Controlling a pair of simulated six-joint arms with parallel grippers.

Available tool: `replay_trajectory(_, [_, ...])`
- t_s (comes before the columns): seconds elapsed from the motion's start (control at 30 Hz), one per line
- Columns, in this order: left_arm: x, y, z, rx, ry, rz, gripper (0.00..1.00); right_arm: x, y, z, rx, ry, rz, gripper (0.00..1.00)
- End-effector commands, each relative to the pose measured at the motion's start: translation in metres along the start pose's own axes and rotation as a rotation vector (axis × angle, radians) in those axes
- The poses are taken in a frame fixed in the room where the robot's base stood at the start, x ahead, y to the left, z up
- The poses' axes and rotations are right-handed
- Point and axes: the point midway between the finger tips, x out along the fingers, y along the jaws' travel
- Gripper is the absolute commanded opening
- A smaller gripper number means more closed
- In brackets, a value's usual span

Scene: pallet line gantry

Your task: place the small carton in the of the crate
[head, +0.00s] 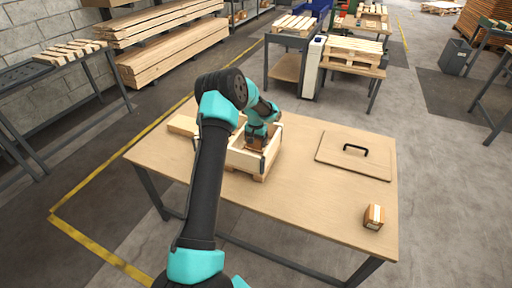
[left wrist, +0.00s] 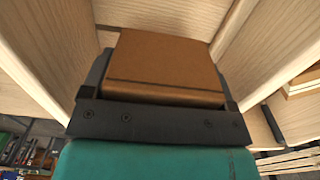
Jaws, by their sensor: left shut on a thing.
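The wooden crate (head: 241,160) stands on the table, left of its middle, with its top open. My left gripper (head: 257,146) reaches down into the crate and is shut on a small brown carton (left wrist: 165,62). In the left wrist view the carton sits between the dark fingers, with pale crate walls (left wrist: 45,50) on both sides. I cannot tell whether the carton touches the crate floor. In the head view the arm and gripper hide most of the crate's inside. My right gripper is not in view.
Another small carton (head: 373,217) with a pale label stands at the table's (head: 300,205) front right. A flat wooden lid (head: 340,164) with a black handle lies right of the crate. A wooden piece (head: 183,125) lies at the crate's left. The table's front middle is clear.

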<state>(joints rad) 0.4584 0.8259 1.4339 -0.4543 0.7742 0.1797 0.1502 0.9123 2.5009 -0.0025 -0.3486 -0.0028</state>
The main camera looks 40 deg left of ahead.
Motion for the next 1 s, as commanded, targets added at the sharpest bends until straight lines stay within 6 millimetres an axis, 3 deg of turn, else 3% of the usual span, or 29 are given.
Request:
replay_trajectory(0.13, [0.005, 0.0, 0.0, 0.0, -0.001, 0.0, 0.47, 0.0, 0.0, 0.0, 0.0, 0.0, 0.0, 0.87])
replay_trajectory(0.4, [0.036, 0.0, 0.0, -0.001, 0.0, 0.0, 0.47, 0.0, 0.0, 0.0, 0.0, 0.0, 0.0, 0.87])
replay_trajectory(0.8, [0.04, 0.0, 0.0, 0.0, 0.001, 0.0, 0.47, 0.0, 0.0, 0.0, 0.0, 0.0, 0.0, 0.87])
replay_trajectory(0.83, [0.04, 0.0, 0.0, -0.001, 0.0, 0.0, 0.81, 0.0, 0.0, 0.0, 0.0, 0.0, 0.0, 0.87])
replay_trajectory(1.0, [0.04, 0.0, 0.0, 0.0, 0.0, 0.0, 0.97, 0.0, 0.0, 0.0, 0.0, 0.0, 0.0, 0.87])
